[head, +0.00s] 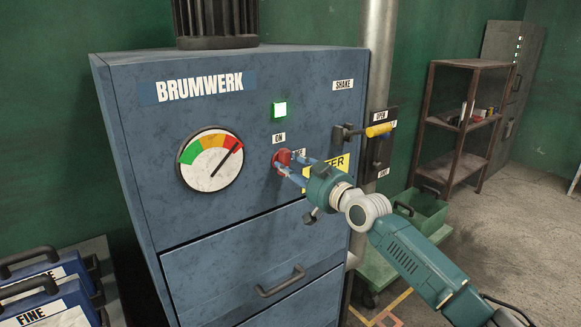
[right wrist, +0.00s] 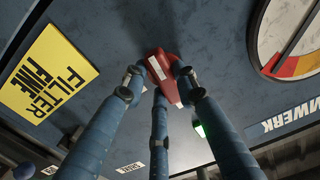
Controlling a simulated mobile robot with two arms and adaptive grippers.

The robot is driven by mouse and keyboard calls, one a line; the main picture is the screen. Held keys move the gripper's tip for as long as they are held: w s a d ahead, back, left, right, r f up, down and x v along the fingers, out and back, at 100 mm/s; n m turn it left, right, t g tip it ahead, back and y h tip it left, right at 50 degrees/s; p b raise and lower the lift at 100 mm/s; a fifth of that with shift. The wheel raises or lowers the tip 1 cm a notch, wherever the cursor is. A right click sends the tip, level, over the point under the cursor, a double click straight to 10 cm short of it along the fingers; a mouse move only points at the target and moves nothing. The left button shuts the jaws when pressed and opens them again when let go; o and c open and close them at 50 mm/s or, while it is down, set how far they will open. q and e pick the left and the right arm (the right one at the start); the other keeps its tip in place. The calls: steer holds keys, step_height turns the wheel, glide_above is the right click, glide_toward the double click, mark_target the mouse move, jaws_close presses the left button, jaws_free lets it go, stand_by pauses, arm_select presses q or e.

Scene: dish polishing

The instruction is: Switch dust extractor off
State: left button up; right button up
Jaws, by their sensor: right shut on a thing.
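The dust extractor is a tall blue cabinet (head: 230,130) marked BRUMWERK. A green lamp (head: 280,109) on its front is lit, with a label reading ON below it. Under that label is a red rotary knob (head: 281,158), which shows in the right wrist view (right wrist: 166,78) with a white stripe across it. My right gripper (head: 288,164) is shut on the knob, its blue fingers around it in the right wrist view. The fingers partly hide the knob and a label beside it. My left gripper is not in view.
A round gauge (head: 211,160) left of the knob has its needle toward the red. A yellow filter label (right wrist: 52,75) is near the knob. Blue cases (head: 45,300) stand lower left; a rusty shelf (head: 455,125) stands behind.

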steer(key=m, duration=0.3)
steer(key=shift+a+f, duration=0.1)
steer(key=m, duration=0.4)
steer(key=shift+s+a+p, duration=0.1)
steer(key=shift+p, duration=0.25)
steer(key=m+p, duration=0.2)
steer(key=m, duration=0.2)
steer(key=m+p, duration=0.2)
steer(key=m, duration=0.3)
steer(key=shift+s+a+m+p, duration=0.2)
steer(key=shift+m+p, duration=0.1)
steer(key=shift+p, duration=0.05)
steer(key=o, duration=1.2)
steer(key=shift+c, duration=0.2)
steer(key=v, duration=1.2)
